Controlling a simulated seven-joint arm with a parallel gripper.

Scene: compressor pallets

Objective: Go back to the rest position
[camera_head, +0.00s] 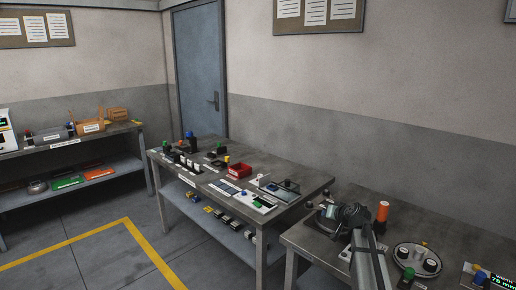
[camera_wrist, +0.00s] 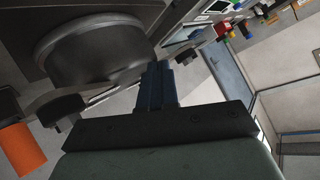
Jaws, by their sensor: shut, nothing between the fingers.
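My gripper (camera_wrist: 157,84) is shut, its two dark blue fingers together with nothing between them. In the head view my arm reaches up from the lower right, and its dark wrist is above the near workbench (camera_head: 312,243). The fingers are too small to make out there. In the wrist view a large dark rounded body (camera_wrist: 95,50) lies to the left of the fingers. I cannot tell whether it touches them.
An orange cylinder (camera_head: 382,211) stands behind my arm, and a round plate (camera_head: 418,258) with black parts lies to its right. The middle bench (camera_head: 225,150) holds a red bin (camera_head: 239,170) and several small parts. A shelf bench stands far left; floor between is clear.

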